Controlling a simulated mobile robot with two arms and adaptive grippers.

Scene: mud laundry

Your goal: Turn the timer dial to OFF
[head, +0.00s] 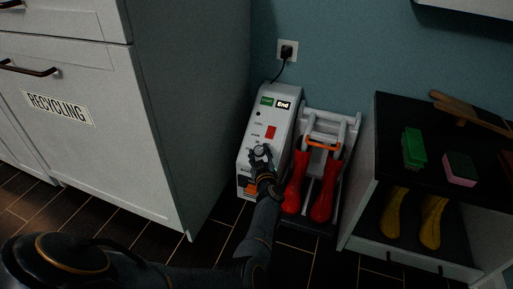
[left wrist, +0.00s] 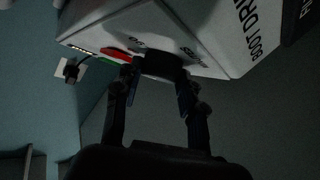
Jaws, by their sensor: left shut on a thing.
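The boot dryer (head: 281,124) is a white upright unit on the floor against the wall, with a green and a black label at its top and a red switch on its front. Its timer dial (head: 261,150) is on the front face below the red switch. My left gripper (head: 261,160) is shut on the dial. In the left wrist view the two fingers (left wrist: 158,92) sit on either side of the dark round dial (left wrist: 160,66). Letters show around the dial, but I cannot tell which setting it points to. My right gripper is not in view.
Red boots (head: 322,192) stand on the rack right of the dryer. A white recycling cabinet (head: 104,150) is close on the left. A black-topped bench (head: 405,168) on the right holds a green block, a pink sponge and yellow boots. A plug (head: 286,51) is in the wall.

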